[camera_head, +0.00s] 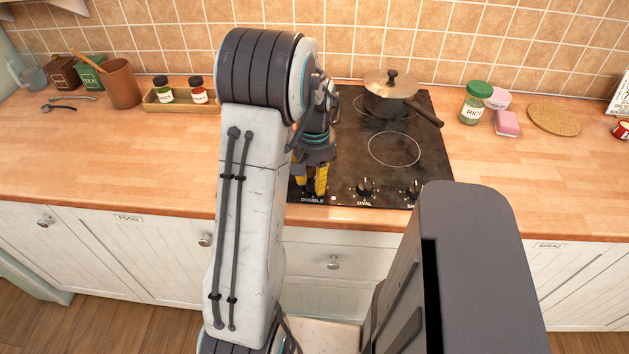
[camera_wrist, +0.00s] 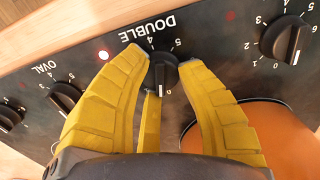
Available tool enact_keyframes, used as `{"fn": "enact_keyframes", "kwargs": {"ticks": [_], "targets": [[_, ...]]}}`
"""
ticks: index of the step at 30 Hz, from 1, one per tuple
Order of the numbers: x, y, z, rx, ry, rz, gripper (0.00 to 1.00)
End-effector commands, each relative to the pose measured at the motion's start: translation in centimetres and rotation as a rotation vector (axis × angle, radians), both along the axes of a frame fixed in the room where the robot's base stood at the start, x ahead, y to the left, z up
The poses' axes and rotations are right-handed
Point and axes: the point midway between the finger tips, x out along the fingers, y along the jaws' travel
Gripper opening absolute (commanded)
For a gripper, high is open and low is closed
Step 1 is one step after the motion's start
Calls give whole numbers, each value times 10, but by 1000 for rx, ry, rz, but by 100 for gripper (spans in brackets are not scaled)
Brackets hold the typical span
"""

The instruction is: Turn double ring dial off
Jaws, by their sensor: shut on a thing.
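The double ring dial (camera_wrist: 164,70) is a black knob under the white "DOUBLE" lettering on the black hob. My gripper (camera_wrist: 161,62) has its yellow fingers on both sides of this knob, closed on it. A pale mark shows at the knob's lower end in the wrist view; the exact number it points to is hard to read.
The oval dial (camera_head: 365,187) is right of the gripper, with another dial (camera_head: 413,189) beyond it. A lidded pot (camera_head: 390,97) stands at the hob's back, its handle pointing front right. An orange disc (camera_wrist: 262,125) lies by the right finger. The hob's middle is clear.

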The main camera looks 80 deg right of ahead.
Motion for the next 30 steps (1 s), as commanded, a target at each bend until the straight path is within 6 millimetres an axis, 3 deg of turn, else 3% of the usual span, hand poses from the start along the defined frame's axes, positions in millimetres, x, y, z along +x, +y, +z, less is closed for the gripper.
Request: {"fn": "enact_keyframes", "kwargs": {"ticks": [12,30], "targets": [[1,-3,0,-11,2,228,2],[2,-3,1,-10,3,280,2]]}}
